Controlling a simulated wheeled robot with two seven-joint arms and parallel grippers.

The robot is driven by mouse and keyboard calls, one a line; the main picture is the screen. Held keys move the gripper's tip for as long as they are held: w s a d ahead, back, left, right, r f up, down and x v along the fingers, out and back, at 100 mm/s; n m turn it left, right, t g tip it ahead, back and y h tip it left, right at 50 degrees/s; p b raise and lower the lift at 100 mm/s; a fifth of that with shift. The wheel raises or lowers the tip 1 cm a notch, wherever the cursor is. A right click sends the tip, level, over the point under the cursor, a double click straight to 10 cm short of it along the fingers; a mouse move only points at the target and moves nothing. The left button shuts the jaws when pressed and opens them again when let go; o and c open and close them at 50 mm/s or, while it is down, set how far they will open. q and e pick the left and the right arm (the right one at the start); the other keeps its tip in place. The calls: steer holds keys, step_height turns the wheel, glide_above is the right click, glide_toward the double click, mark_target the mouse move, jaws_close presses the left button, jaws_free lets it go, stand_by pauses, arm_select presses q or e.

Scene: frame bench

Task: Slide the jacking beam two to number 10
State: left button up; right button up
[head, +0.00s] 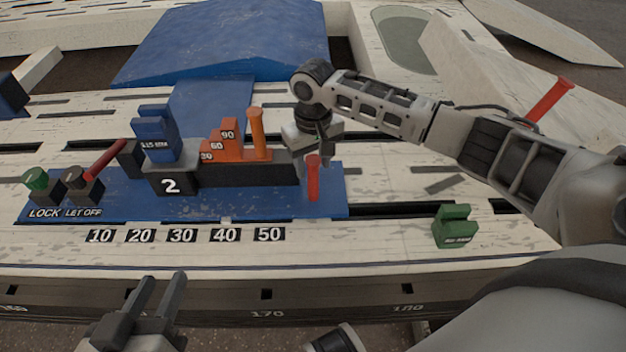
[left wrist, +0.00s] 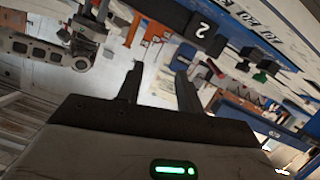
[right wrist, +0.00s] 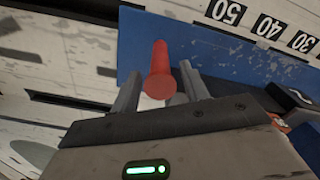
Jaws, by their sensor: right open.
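Jacking beam two is a dark bar (head: 250,174) with a black block marked 2 (head: 171,184) at its left end, on a blue base (head: 240,206). The block stands behind the gap between plates 20 and 30; the number 10 plate (head: 101,236) is further left. A red upright handle (head: 313,178) stands at the beam's right end. My right gripper (head: 318,150) is open at this handle; in the right wrist view the red handle (right wrist: 160,75) stands between the fingers. My left gripper (head: 158,295) is open and empty at the bench's front edge.
A blue block (head: 155,137) and an orange stepped block (head: 228,142) marked 30, 60, 90 sit on the beam, beside an orange post (head: 259,135). LOCK (head: 37,180) and LET OFF (head: 78,180) knobs are at left. A green block (head: 455,226) sits at right.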

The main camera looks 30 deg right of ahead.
mark_target(313, 175)
steer(key=shift+f+b, duration=0.55)
steer(key=shift+f, duration=1.4)
